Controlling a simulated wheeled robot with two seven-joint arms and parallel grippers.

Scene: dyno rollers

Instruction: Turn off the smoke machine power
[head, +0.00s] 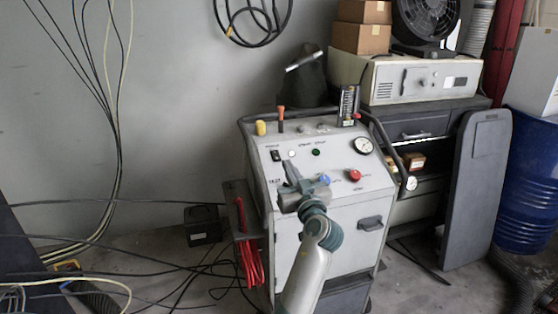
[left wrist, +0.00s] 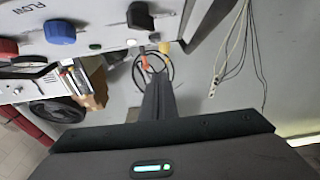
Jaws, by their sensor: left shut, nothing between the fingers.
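The smoke machine (head: 330,225) is a light grey cart with a sloped control panel (head: 340,182). A small black power switch (head: 276,156) sits at the panel's upper left, beside a white lamp (head: 291,154) and a green lamp (head: 316,152). My left gripper (head: 289,166) is shut and empty, over the left part of the panel, just below the switch and white lamp. In the left wrist view its closed fingers (left wrist: 157,80) point toward the panel's far edge. I cannot tell whether they touch the panel. The switch's position is too small to read. My right gripper is out of view.
The panel also carries a blue knob (head: 325,180), a red knob (head: 355,175) and a gauge (head: 363,145). A red cable coil (head: 248,255) hangs at the cart's left. A grey cabinet (head: 425,125) stands behind, and a blue drum (head: 530,180) at right. Loose cables lie on the left floor.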

